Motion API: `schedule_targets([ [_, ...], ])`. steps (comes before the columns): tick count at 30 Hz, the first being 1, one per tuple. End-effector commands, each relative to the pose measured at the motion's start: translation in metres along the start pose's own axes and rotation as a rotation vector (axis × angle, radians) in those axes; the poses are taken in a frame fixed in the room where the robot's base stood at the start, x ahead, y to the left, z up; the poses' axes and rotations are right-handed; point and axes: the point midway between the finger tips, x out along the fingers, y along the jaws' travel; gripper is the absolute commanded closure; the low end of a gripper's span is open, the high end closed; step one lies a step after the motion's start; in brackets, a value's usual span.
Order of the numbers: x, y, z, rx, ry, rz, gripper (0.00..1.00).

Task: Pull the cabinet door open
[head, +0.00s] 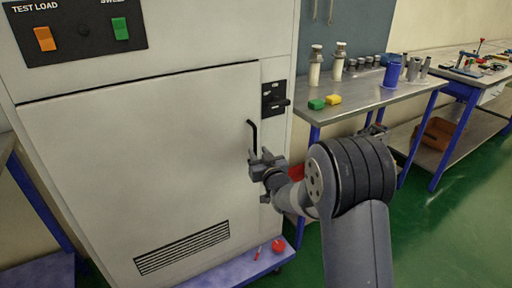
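The cabinet door (130,170) is a large pale panel on a cream cabinet, and it looks closed. Its handle (251,130) is a thin dark upright bar near the door's right edge. My gripper (260,154) is at the handle's lower end, with its two fingers pointing at the cabinet front. The fingers look apart, with a gap between them. The handle's lower end meets the left finger in the picture, and I cannot tell whether they touch. My gripper hides that part of the handle.
A black rotary switch (275,98) is on the frame right of the door. Above the door is a black panel (80,30) with orange and green switches. A metal workbench (375,95) with blue legs stands to the right. A blue plinth (225,275) carries small red items.

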Motion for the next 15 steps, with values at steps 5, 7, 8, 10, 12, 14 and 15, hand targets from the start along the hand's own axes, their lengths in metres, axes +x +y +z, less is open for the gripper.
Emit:
schedule_targets([
  [5, 0.025, -0.001, 0.0, 0.0, -0.001, -0.001, 0.7],
  [7, 0.031, -0.001, 0.0, 0.0, 0.0, -0.001, 0.7],
  [8, 0.033, -0.001, 0.0, 0.0, 0.0, -0.001, 0.7],
  [10, 0.037, -0.001, 0.0, 0.0, -0.001, 0.0, 0.7],
  [12, 0.039, 0.0, 0.0, 0.0, -0.002, 0.0, 0.7],
  [14, 0.041, 0.0, 0.0, 0.0, -0.002, 0.0, 0.7],
  [15, 0.041, 0.0, 0.0, 0.0, -0.001, 0.0, 0.7],
])
